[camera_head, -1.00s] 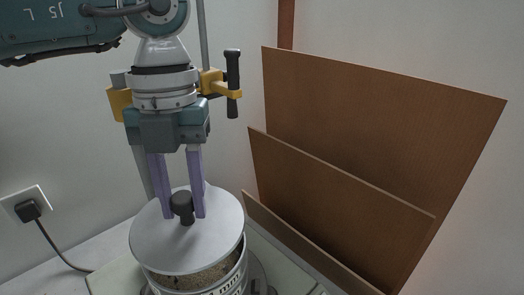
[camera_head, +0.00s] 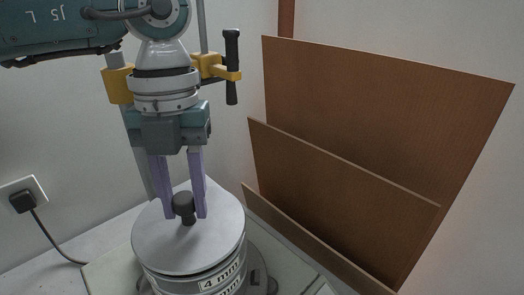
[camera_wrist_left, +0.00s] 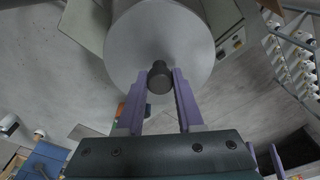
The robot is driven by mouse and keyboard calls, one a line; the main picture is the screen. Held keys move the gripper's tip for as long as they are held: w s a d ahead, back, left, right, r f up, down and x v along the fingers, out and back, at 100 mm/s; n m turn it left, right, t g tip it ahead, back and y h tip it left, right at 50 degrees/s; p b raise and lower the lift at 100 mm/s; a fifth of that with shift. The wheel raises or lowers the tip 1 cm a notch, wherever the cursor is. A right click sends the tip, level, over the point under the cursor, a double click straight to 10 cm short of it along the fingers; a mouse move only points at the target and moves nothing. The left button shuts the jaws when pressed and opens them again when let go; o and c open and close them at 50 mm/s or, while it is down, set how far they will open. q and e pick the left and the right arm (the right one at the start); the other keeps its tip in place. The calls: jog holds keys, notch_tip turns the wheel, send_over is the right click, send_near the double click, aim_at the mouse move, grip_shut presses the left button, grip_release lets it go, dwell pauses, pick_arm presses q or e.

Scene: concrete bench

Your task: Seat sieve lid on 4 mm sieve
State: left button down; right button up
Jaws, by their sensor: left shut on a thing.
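The sieve lid (camera_head: 205,245) is a flat grey disc with a dark knob (camera_head: 184,204). It lies over the top of the 4 mm sieve (camera_head: 222,283), a metal cylinder with a "4 mm" label. The lid looks close to level; I cannot tell if its rim is fully down all round. My left gripper (camera_head: 187,214) points down with its purple fingers shut on the knob. The left wrist view shows the fingers (camera_wrist_left: 160,82) on both sides of the knob, with the lid (camera_wrist_left: 160,40) beyond. Purple finger-like parts at that view's lower right may be my right gripper (camera_wrist_left: 264,158).
The sieve stands on a grey base on a pale board (camera_head: 105,277). Brown panels (camera_head: 370,130) lean against the wall at right. A yellow clamp with a black handle (camera_head: 232,65) is behind my left gripper. A plug and cable (camera_head: 24,202) are at left.

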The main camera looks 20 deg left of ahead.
aim_at(185, 192)
pick_arm(q)
jog(key=shift+f+b, duration=0.5)
jog(key=shift+f, duration=0.1)
dwell(0.4)
jog(key=shift+c, duration=2.3)
grip_release()
jog(key=r, duration=0.3)
jog(key=r+b, duration=0.1)
jog(key=r, duration=0.2)
jog(key=w+r+b, duration=0.1)
jog(key=r, duration=0.3)
jog(key=shift+a, duration=0.25)
